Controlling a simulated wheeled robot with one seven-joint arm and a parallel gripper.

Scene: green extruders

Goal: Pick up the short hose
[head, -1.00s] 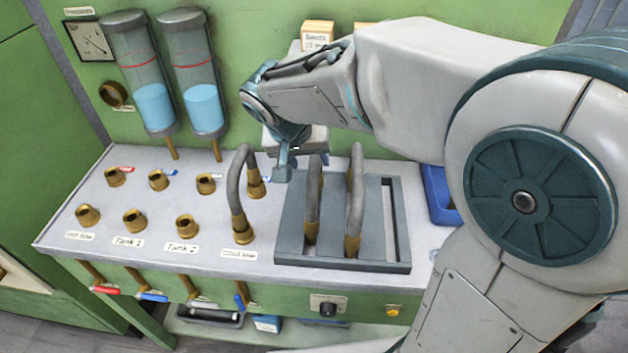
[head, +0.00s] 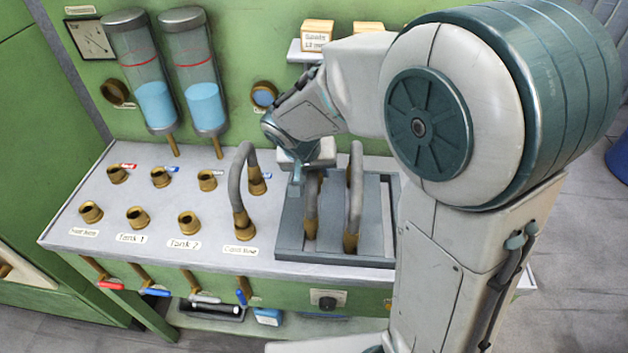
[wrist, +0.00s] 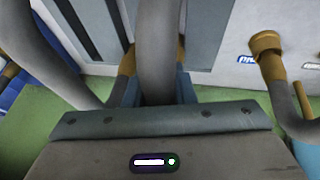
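The short hose (head: 311,215) is a grey arch with brass ends. It stands upright at the left of the dark grey tray (head: 330,255), lower than the hose beside it. My gripper (head: 298,185) is down at the back part of the short hose. In the wrist view, the short hose (wrist: 158,50) passes between the two fingers of my gripper (wrist: 158,92), one on each side. The fingers look apart with a thin gap beside the hose; firm contact is not visible. The fingertips are partly hidden in both views.
A taller grey hose (head: 356,195) stands close to the right in the tray. Another hose (head: 236,185) joins two brass ports on the bench to the left. More brass ports (head: 138,217) stand further left. Two liquid cylinders (head: 205,90) hang on the green wall.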

